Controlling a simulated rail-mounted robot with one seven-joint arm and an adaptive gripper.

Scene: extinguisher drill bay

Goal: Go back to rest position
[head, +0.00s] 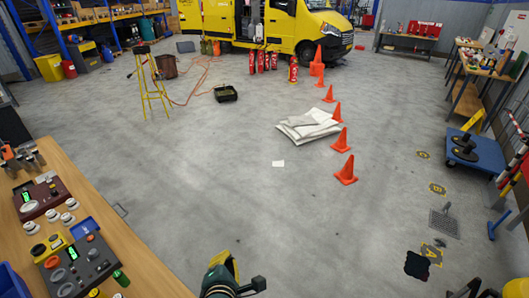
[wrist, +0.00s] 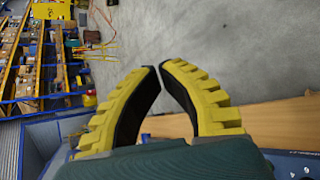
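My gripper (head: 224,265) shows at the bottom edge of the head view, to the right of the wooden workbench and over the grey floor. In the wrist view my gripper (wrist: 160,67) has two yellow ribbed fingers with black inner pads. Their tips come almost together, and the fingers bow apart lower down. Nothing is held between them; floor and a wooden surface show through the gap. The rest of my arm is mostly outside the head view.
The wooden workbench (head: 150,262) at left bears control boxes and white knobs. Orange cones (head: 346,171) and white sheets (head: 309,125) lie on the floor ahead. Red extinguishers (head: 262,62) stand by the yellow van (head: 235,20). A blue cart (head: 474,152) is at right. The middle floor is mostly clear.

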